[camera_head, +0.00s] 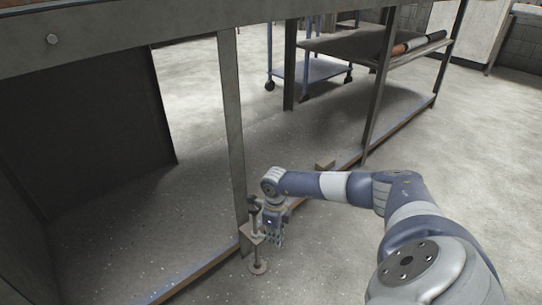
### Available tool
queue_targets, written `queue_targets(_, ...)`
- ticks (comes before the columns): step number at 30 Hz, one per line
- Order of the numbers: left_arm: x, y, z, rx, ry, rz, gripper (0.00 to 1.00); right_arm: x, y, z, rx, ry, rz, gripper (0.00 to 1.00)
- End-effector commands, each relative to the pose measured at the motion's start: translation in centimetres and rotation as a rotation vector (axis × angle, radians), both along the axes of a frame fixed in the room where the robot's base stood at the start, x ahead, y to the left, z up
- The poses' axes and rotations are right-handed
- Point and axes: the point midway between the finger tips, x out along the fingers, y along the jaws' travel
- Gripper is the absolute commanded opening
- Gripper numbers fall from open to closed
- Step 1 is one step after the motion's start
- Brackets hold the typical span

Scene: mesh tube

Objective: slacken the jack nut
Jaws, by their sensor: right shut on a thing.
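A small screw jack stands on the floor at the foot of a metal upright (230,120). It has a round foot (258,267), a thin vertical screw and a pale plate (250,234) against the upright. A dark piece (254,203) tops it. My right gripper (277,238) reaches in from the right, with fingers pointing down close beside the screw. It is shut on the jack nut, which is too small and too covered by the fingers to make out clearly. My left gripper is not in view.
A dark panel (90,125) stands at the left. A small block (325,164) lies by the rail. A shelf (355,45) with rolls and a blue trolley (310,70) are behind. Open floor lies front right.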

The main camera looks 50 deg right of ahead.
Motion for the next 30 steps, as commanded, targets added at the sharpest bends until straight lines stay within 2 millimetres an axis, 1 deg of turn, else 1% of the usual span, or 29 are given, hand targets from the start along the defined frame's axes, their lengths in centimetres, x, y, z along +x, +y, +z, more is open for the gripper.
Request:
queue_targets(7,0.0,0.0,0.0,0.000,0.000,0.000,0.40,0.0,0.0,0.0,0.000,0.000,-0.001,0.00)
queue_targets(8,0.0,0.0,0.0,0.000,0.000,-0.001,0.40,0.0,0.0,0.0,-0.001,0.000,-0.001,0.19)
queue_targets(9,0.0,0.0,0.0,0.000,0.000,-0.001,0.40,0.0,0.0,0.0,-0.001,0.000,-0.001,0.28)
queue_targets(10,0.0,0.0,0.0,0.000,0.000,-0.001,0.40,0.0,0.0,0.0,-0.001,0.000,-0.001,0.33)
queue_targets(19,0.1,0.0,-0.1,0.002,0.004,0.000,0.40,0.0,0.0,0.0,0.000,-0.001,-0.001,0.33)
queue_targets(22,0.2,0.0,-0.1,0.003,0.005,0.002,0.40,0.1,0.0,0.4,0.001,-0.002,-0.001,0.33)
queue_targets(26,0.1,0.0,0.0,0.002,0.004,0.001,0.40,0.1,0.0,2.2,0.000,-0.003,0.000,0.33)
queue_targets(30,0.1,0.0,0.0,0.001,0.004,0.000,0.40,0.1,-0.1,5.2,-0.002,-0.004,-0.001,0.33)
